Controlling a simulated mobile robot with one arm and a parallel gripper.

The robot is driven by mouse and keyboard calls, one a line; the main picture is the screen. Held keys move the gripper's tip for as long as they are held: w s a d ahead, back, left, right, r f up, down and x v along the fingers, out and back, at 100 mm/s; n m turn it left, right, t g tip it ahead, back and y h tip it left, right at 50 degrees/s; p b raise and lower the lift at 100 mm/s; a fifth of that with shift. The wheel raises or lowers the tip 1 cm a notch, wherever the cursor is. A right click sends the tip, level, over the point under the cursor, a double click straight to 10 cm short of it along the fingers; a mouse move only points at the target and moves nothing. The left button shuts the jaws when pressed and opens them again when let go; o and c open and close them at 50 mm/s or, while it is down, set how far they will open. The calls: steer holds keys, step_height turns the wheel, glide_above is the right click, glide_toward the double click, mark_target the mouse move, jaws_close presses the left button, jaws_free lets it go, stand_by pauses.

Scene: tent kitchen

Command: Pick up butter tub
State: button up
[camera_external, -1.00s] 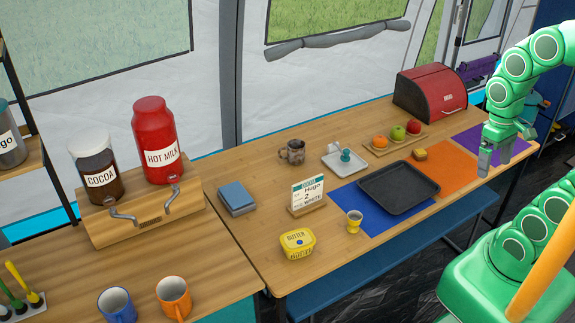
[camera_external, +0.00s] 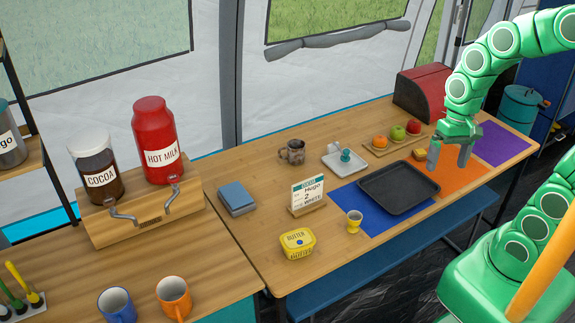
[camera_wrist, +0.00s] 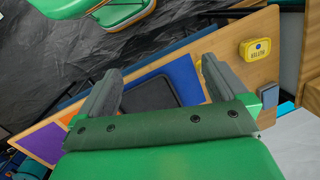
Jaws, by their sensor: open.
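The yellow butter tub (camera_external: 298,242) sits on the wooden table near its front left corner, with a blue dot on its lid. It also shows in the wrist view (camera_wrist: 255,50) at the upper right, beyond my right finger. My gripper (camera_external: 450,158) is open and empty above the orange mat, well to the right of the tub. In the wrist view my gripper (camera_wrist: 160,85) has its two grey fingers spread apart with nothing between them in their grasp.
A dark tray (camera_external: 398,187) lies between my gripper and the tub. A yellow egg cup (camera_external: 354,221) and an order card (camera_external: 308,195) stand near the tub. A fruit board (camera_external: 394,141) and red bread box (camera_external: 421,95) are behind. Bare tabletop surrounds the tub.

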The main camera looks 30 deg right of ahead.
steer(key=w+a+f+m+y, duration=0.2)
steer(key=w+a+f+m, duration=0.2)
steer(key=w+a, duration=0.45)
steer(key=m+t, duration=0.2)
steer(key=m, duration=1)
glide_above(299, 239)
steer(key=d, duration=0.2)
steer(key=shift+y, duration=0.4)
step_height(299, 239, down, 20)
steer(key=shift+d+r, duration=0.15)
steer(key=shift+a+f+m, duration=0.35)
steer(key=shift+f+m, duration=0.05)
steer(key=shift+f, duration=0.25)
steer(key=shift+s+x, duration=0.2)
steer(key=shift+x, duration=2.85)
steer(key=shift+w+a+f, duration=0.1)
steer(key=shift+w+f, duration=0.05)
steer(key=shift+f, duration=0.5)
steer(key=c, duration=1)
steer(key=shift+r, duration=0.1)
